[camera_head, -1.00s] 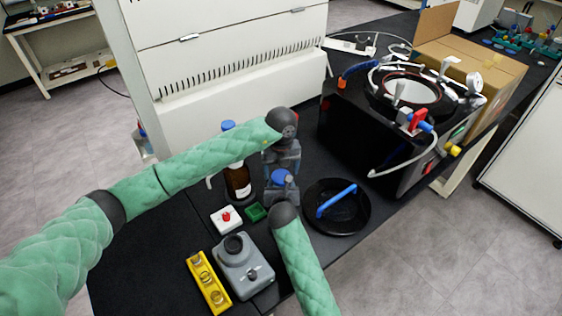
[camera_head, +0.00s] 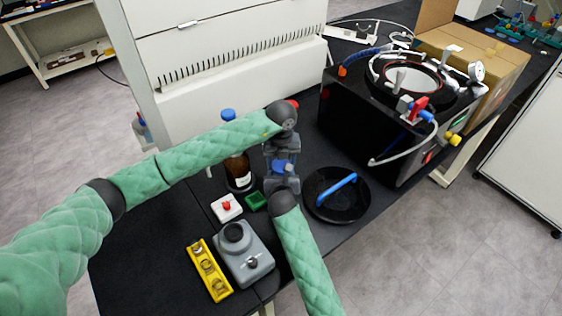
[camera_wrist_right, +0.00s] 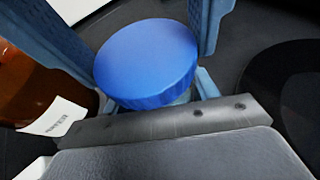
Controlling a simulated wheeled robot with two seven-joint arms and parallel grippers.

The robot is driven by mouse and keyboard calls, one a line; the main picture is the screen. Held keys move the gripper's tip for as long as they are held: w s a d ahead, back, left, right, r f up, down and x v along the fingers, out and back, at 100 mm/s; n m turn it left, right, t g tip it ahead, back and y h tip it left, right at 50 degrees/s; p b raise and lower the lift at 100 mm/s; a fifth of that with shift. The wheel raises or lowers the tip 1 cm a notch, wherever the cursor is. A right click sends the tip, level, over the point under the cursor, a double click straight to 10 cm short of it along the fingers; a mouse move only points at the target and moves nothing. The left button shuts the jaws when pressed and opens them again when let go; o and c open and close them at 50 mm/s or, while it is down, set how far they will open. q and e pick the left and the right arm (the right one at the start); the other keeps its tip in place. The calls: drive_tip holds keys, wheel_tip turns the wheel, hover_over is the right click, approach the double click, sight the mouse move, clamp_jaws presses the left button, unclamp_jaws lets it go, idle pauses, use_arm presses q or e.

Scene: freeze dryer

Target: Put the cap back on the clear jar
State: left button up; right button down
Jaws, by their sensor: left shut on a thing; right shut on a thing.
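The blue cap (camera_head: 280,167) is between my two grippers in the head view. In the right wrist view the cap (camera_wrist_right: 147,62) fills the middle, its top slightly tilted in the picture. My left gripper (camera_head: 281,160) comes down from above and is shut on the cap, with blue-grey fingers on either side of it. My right gripper (camera_head: 282,184) is shut on the clear jar (camera_wrist_right: 180,98) from the near side. Only a small translucent bit of the jar shows under the cap. I cannot tell whether the cap is seated on it.
A brown bottle (camera_head: 238,172) stands just left of the grippers. A black round lid with a blue handle (camera_head: 337,195) lies to the right.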

use_arm(q)
drive_tip(key=shift+m, duration=1)
drive_tip(key=o, duration=1.1)
drive_tip(key=shift+r, duration=2.25)
drive_tip(key=shift+r, duration=0.1)
drive_tip(key=shift+c, duration=0.4)
drive_tip(key=shift+r+n, duration=1.65)
drive_tip(key=shift+n, duration=0.05)
